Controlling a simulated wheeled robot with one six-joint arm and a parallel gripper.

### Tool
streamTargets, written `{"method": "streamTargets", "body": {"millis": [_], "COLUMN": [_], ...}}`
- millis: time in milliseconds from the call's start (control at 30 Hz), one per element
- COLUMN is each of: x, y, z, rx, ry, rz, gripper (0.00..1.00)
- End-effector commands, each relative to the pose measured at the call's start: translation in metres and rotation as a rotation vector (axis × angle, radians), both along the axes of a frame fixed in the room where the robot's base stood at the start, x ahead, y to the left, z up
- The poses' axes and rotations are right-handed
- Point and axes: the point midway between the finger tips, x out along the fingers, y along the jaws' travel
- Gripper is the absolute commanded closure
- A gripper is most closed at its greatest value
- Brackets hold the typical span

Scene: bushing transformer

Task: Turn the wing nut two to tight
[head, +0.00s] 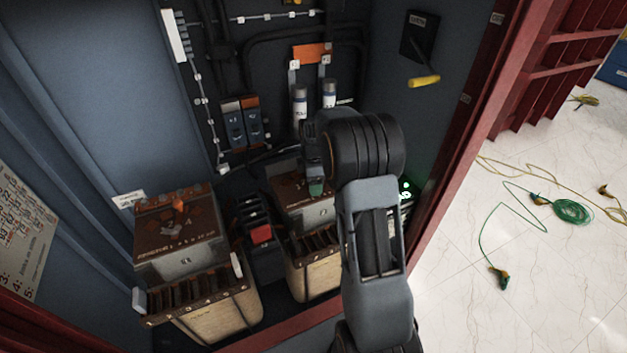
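Two brown-topped transformer units stand on the cabinet floor. The left unit (158,243) has an orange wing-shaped knob (178,204) on its top. The right unit (294,205) has its top partly covered by my arm and gripper. I cannot tell which wing nut is number two. I cannot tell whether the fingers are open, shut or touching anything.
A black device with a red block (261,234) stands between the units. Breakers (242,122) and white cylinders (300,105) are on the back wall. A yellow-handled lever (424,81) is on the right wall. A red frame edges the cabinet. Cables (572,211) lie on the floor outside.

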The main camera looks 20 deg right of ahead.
Motion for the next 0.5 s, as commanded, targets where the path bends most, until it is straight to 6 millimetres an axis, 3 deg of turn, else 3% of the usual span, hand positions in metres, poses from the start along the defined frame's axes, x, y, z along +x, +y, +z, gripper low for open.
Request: {"method": "streamTargets", "body": {"millis": [500], "x": [0.0], "y": [0.0], "z": [0.0003], "rx": [0.0], "ry": [0.0], "rz": [0.0], "gripper": [0.73]}}
